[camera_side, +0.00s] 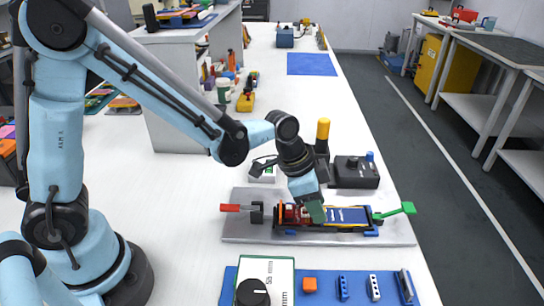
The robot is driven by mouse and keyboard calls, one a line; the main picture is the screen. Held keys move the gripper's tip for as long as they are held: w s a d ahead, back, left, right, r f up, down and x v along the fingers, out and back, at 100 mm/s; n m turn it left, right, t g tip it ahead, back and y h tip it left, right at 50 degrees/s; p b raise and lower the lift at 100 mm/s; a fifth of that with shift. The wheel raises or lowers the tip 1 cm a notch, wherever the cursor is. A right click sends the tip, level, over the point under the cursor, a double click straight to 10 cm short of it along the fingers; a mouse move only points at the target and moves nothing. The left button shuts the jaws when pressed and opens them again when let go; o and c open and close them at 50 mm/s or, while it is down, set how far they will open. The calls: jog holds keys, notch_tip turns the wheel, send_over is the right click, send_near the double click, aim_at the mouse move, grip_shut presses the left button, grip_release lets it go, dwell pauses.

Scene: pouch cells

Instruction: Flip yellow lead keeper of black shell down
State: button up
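A black shell (295,229) lies on a grey base plate (238,231). It holds a flat blue panel (348,215), with red parts (293,214) toward its left end. A small yellow-orange upright piece (281,212) stands at the shell's left end. It may be the yellow lead keeper, but it is too small to be sure. My gripper (316,208) points down over the shell, between the red parts and the blue panel. A dark green block shows at its tip. The fingertips are too small and covered to tell whether they are open or holding anything.
A red-handled clamp (238,208) sits left of the shell, and a green lever (400,210) sticks up at its right. A black box (355,172) and a yellow-topped post (323,130) stand behind. A blue mat (325,293) with small parts lies in front.

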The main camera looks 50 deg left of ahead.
grip_shut()
jog(key=shift+w+d+g+y, duration=0.15)
jog(key=shift+g+y, duration=0.35)
grip_release()
jog(key=v, duration=1.2)
dwell(0.3)
